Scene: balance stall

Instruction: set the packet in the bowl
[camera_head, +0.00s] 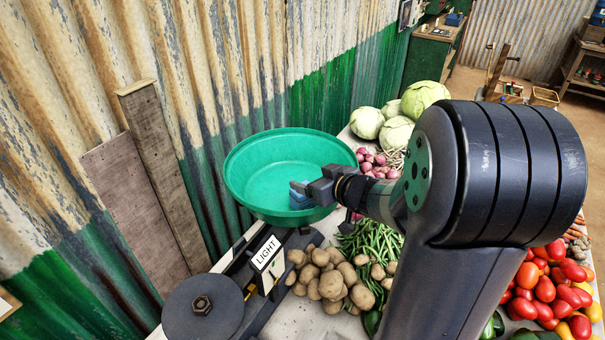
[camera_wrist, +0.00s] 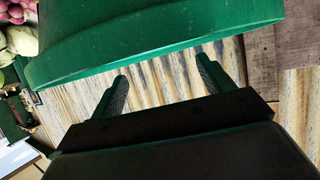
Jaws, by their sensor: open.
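The green bowl (camera_head: 262,165) sits on the balance at centre left in the head view. Its rim and wall also show across the top of the wrist view (camera_wrist: 150,45). A small blue packet (camera_head: 300,196) shows inside the bowl's outline, at its right side near the rim. My gripper (camera_head: 312,190) reaches over the bowl's right rim, right beside the packet. In the wrist view my jaws (camera_wrist: 160,92) stand apart with nothing seen between them. The packet is not visible in the wrist view, and its underside is partly hidden in the head view.
The balance carries a "LIGHT" sign (camera_head: 268,254) and a round dark weight (camera_head: 203,308). Potatoes (camera_head: 335,280), green beans (camera_head: 372,242), onions (camera_head: 374,163), cabbages (camera_head: 394,133) and tomatoes (camera_head: 545,288) crowd the table. A corrugated wall (camera_head: 235,70) stands close behind the bowl.

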